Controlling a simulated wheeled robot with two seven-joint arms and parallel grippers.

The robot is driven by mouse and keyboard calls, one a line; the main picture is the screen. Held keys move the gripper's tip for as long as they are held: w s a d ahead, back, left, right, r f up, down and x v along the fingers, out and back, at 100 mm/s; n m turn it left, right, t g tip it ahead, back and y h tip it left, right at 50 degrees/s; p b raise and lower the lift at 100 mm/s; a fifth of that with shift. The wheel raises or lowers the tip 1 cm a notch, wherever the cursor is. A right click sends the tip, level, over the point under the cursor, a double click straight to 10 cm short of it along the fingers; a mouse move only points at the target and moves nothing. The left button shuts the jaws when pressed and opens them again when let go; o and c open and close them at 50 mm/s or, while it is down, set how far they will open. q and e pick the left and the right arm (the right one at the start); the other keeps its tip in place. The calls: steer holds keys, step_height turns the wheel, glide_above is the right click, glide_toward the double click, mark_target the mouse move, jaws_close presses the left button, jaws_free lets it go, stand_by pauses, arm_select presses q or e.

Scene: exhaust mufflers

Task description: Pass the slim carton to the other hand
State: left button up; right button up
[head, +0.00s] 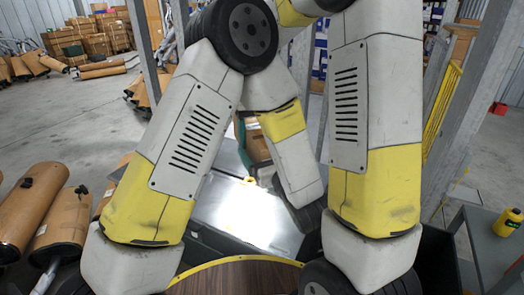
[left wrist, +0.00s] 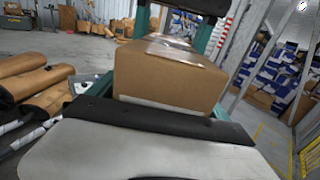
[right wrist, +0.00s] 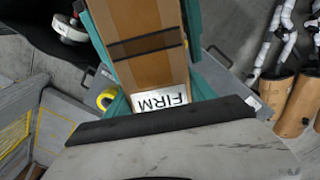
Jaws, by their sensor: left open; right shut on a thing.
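The slim carton is a long brown box, seen end-on in the left wrist view (left wrist: 168,78) and along its length in the right wrist view (right wrist: 147,70). There it has a dark band and a white label reading FIRM upside down. In the head view only a small brown part (head: 257,150) shows between my arms. My right gripper (right wrist: 138,12) is shut on the carton, with teal fingers along both sides. My left gripper (left wrist: 174,30) is open, its teal fingers on either side of the carton; contact is unclear. My arms hide most of both grippers in the head view.
A shiny grey surface (head: 245,215) lies below my arms. Brown-wrapped mufflers (head: 62,222) lie at the left. A yellow bottle (head: 508,222) stands on a grey bench at the right. Stacked cartons (head: 90,38) stand far back left, with open floor before them.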

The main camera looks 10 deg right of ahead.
arm_select(q)
steer(key=shift+a, duration=0.15)
steer(key=shift+v, duration=3.8)
